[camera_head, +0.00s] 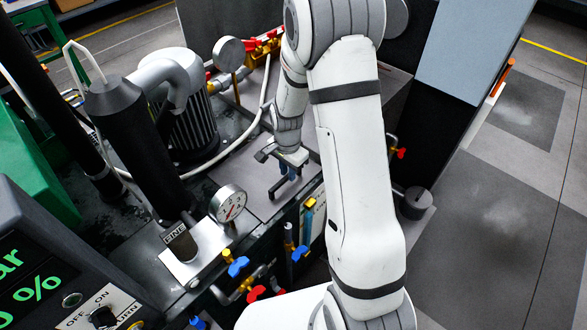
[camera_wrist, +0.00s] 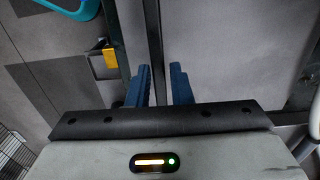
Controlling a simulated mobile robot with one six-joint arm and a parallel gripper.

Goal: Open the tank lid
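The tank lid appears to be the flat grey panel (camera_head: 258,190) on top of the tank, in the middle of the head view. A dark bar-like handle (camera_head: 279,190) stands on it near its front right. My gripper (camera_head: 288,173) points down just above this handle, its blue fingers close to it. In the wrist view, the two blue fingers of my gripper (camera_wrist: 162,68) are apart with a gap between them. A dark bar (camera_wrist: 154,35) runs down the picture toward this gap. I cannot tell whether the fingers touch it. The lid lies flat.
A pressure gauge (camera_head: 228,203) stands left of the lid, and a ribbed motor (camera_head: 190,122) with a white hose behind it. Valves with blue handles (camera_head: 237,265) line the tank front. A yellow tag (camera_wrist: 110,57) shows in the wrist view. Open floor (camera_head: 490,215) lies right.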

